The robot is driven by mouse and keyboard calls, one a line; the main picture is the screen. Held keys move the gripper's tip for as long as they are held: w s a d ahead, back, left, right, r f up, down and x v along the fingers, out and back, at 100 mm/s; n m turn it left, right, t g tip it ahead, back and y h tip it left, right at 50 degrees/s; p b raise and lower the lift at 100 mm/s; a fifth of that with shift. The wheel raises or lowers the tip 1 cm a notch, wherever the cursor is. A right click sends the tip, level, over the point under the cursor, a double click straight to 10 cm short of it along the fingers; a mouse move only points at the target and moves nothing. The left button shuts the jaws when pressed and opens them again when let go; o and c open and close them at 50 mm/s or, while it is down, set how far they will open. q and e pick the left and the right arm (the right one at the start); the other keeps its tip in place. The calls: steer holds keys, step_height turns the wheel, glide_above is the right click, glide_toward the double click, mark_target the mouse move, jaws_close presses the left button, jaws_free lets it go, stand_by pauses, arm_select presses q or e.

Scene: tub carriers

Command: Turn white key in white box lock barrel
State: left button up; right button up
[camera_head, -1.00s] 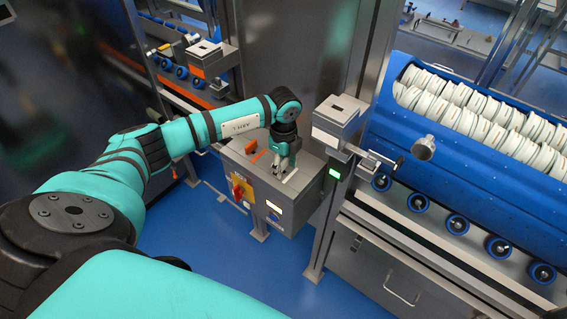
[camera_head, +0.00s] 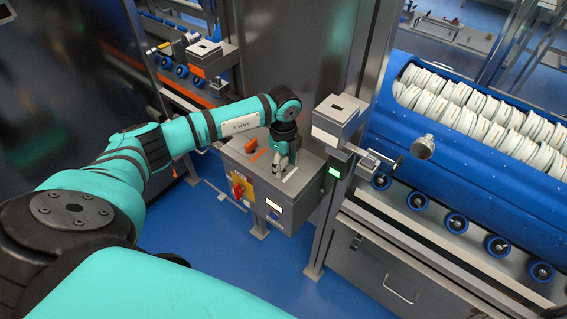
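My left arm reaches in from the left, and my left gripper (camera_head: 283,168) points down at the top of a grey control box (camera_head: 310,172). Its fingers are at a pale plate on the box top; they are too small to show whether they are open or shut. The white key and the lock barrel cannot be made out; the gripper may cover them. An orange key-like piece (camera_head: 258,154) lies or stands on the box top, left of the gripper. My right gripper is not in view.
The box front carries a red switch on yellow (camera_head: 238,190). A post with a grey device (camera_head: 340,113) stands just right of the box. A blue tub (camera_head: 470,150) with white discs rests on rollers at the right. Blue floor (camera_head: 240,260) is clear in front.

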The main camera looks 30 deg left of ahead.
mark_target(283, 162)
arm_select(q)
steer(key=o, duration=0.4)
steer(key=shift+c, duration=0.2)
step_height(283, 162, up, 12)
steer(key=shift+s, duration=0.1)
